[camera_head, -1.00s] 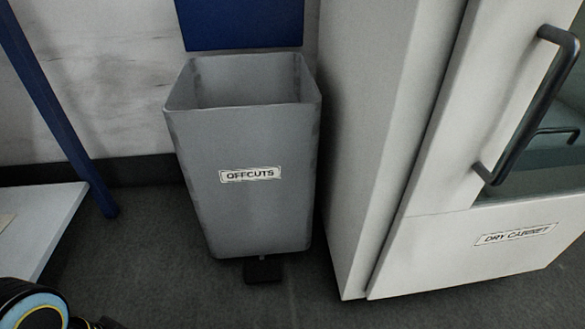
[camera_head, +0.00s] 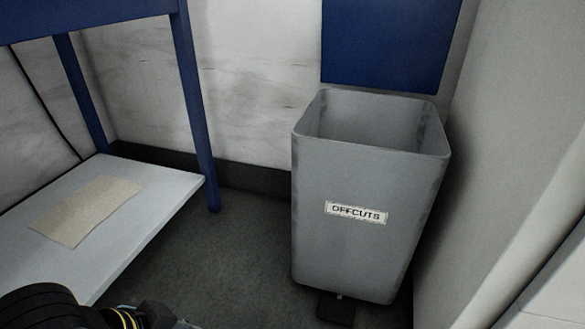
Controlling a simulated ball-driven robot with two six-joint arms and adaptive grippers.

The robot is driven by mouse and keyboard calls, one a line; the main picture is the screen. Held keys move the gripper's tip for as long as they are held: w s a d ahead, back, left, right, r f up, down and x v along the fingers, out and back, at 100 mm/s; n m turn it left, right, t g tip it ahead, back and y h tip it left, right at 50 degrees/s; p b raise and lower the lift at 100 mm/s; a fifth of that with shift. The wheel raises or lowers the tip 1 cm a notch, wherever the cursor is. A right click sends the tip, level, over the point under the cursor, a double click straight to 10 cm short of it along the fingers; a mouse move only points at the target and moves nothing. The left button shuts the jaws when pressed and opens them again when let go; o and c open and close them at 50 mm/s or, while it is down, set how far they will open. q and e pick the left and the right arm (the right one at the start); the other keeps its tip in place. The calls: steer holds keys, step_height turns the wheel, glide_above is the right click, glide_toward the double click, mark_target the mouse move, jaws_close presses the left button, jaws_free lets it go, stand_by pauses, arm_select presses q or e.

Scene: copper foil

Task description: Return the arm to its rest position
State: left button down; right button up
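A dark part of my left arm (camera_head: 50,308) shows at the bottom left, with black rounded links and thin yellow rings. Its fingertips cannot be made out, as the lower frame edge cuts the arm off. My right arm and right gripper are not in view. I see nothing held.
A grey bin (camera_head: 365,240) labelled OFFCUTS stands on the dark floor (camera_head: 245,255), its pedal (camera_head: 336,309) in front. A blue-legged bench (camera_head: 196,110) has a low white shelf (camera_head: 165,192) with a tan sheet (camera_head: 88,210). A pale cabinet side (camera_head: 490,150) closes off the right.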

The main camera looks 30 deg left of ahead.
arm_select(q)
steer(key=s+a+f+g+p, duration=0.1)
steer(key=s+a+g+p, duration=0.1)
steer(key=s+p, duration=0.9)
steer(key=s+a+f+g+p, duration=0.2)
steer(key=s+p, duration=0.9)
steer(key=p, duration=0.8)
steer(key=shift+s+a+f+n+g+y, duration=0.15)
steer(key=shift+a+n+g+y, duration=0.2)
steer(key=shift+n+g+y, duration=0.05)
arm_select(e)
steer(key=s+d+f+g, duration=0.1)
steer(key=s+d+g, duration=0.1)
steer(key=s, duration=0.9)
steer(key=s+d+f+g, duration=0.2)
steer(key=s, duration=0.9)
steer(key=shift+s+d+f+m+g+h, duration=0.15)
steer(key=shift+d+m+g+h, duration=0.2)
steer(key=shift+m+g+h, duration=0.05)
arm_select(q)
steer(key=shift+s, duration=0.1)
